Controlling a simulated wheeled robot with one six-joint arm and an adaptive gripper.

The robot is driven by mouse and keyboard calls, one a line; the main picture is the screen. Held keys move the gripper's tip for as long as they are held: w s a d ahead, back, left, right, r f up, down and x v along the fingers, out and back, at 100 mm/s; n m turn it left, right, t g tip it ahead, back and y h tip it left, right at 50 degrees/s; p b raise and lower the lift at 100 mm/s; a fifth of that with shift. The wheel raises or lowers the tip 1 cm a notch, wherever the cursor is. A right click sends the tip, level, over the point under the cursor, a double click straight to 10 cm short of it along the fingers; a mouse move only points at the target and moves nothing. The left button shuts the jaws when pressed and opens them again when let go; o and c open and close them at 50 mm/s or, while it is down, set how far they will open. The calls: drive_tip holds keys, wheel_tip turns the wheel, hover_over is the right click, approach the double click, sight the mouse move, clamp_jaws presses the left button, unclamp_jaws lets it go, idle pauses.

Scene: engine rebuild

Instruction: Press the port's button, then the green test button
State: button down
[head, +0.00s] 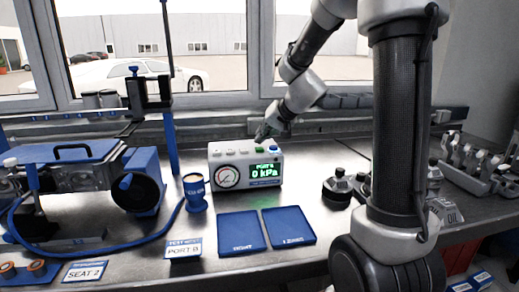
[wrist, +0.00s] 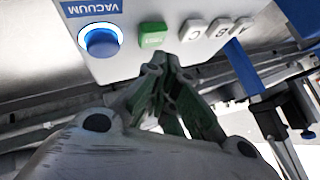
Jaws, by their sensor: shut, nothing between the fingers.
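The white tester box (head: 245,178) stands on the bench with a round gauge and a green display reading 0 kPa; the display's port letter is too small to be sure of. A card (head: 183,250) in front reads PORT B. In the wrist view three white buttons show: C (wrist: 193,29), B (wrist: 219,28) and A (wrist: 241,25). The green button (wrist: 153,35) sits beside C, then a blue lit button (wrist: 101,39) labelled VACUUM. My gripper (head: 263,137) is shut and empty above the box's green end. Its fingertips (wrist: 165,64) appear near the green and C buttons; contact cannot be told.
Two blue trays (head: 240,232) lie in front of the box. A blue cup (head: 195,193) and an engine head (head: 85,175) with a blue hose stand left. Dark round parts (head: 343,188) stand right. A blue clamp post (head: 169,110) rises behind.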

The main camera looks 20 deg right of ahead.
drive_tip(key=shift+f, duration=0.1)
idle(0.7)
drive_tip(key=shift+f, duration=0.3)
drive_tip(key=shift+f, duration=0.5)
idle(0.7)
drive_tip(key=shift+r, duration=0.9)
drive_tip(key=shift+r, duration=0.1)
drive_tip(key=shift+r, duration=2.45)
